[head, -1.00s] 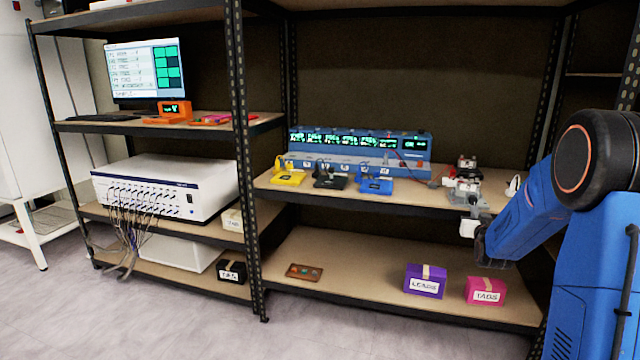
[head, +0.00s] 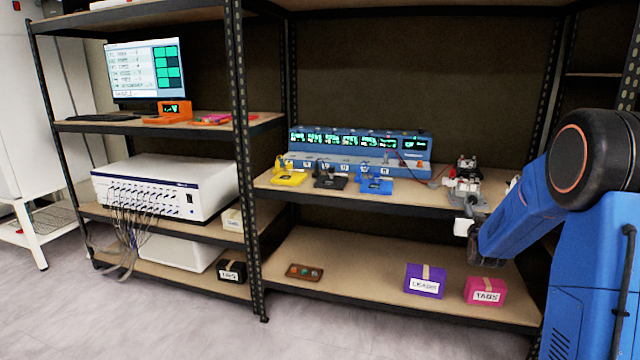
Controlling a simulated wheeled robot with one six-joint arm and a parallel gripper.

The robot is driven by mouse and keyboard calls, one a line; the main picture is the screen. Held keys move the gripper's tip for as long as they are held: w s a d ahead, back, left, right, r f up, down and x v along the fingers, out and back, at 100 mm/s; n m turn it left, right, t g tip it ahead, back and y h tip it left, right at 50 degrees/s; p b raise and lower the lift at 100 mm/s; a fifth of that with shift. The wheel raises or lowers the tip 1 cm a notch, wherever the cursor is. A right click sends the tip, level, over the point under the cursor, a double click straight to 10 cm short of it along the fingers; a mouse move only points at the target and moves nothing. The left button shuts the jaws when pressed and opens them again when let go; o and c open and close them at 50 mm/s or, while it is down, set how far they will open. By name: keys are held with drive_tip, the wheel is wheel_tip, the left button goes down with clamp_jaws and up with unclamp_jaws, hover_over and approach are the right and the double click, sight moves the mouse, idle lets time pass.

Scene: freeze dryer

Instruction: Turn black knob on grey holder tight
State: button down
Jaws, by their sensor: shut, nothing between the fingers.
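My gripper (head: 467,164) is at the right part of the middle shelf, at the end of my blue arm. Its fingers are shut and I see nothing held in them. A grey shape (head: 450,184) beside and below the fingers looks like the grey holder, mostly covered by my gripper. I cannot tell where the holder ends and the gripper begins, or whether they touch. The black knob cannot be made out. A yellow holder (head: 289,178), a black holder (head: 330,182) and a blue holder (head: 376,186) stand in a row to the left.
A long blue instrument (head: 350,157) with lit displays stands behind the holders. A thin cable runs from it toward the grey shape. The shelf upright (head: 240,150) is far left of my gripper. Below are a purple box (head: 425,282) and a pink box (head: 485,291).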

drive_tip(key=shift+a, duration=0.1)
idle(0.3)
drive_tip(key=v, duration=0.6)
drive_tip(key=shift+f, duration=0.25)
idle(0.4)
drive_tip(key=shift+w+d+r, duration=0.1)
drive_tip(key=shift+w+d, duration=0.95)
drive_tip(key=shift+w, duration=0.2)
drive_tip(key=shift+w+d+r, duration=0.15)
drive_tip(key=shift+w+d, duration=0.95)
drive_tip(key=shift+w, duration=0.2)
drive_tip(key=shift+a+r, duration=0.1)
drive_tip(key=shift+r, duration=0.05)
drive_tip(key=shift+w+a, duration=0.25)
drive_tip(key=shift+a, duration=0.45)
drive_tip(key=shift+w+a, duration=0.15)
drive_tip(key=shift+a, duration=0.25)
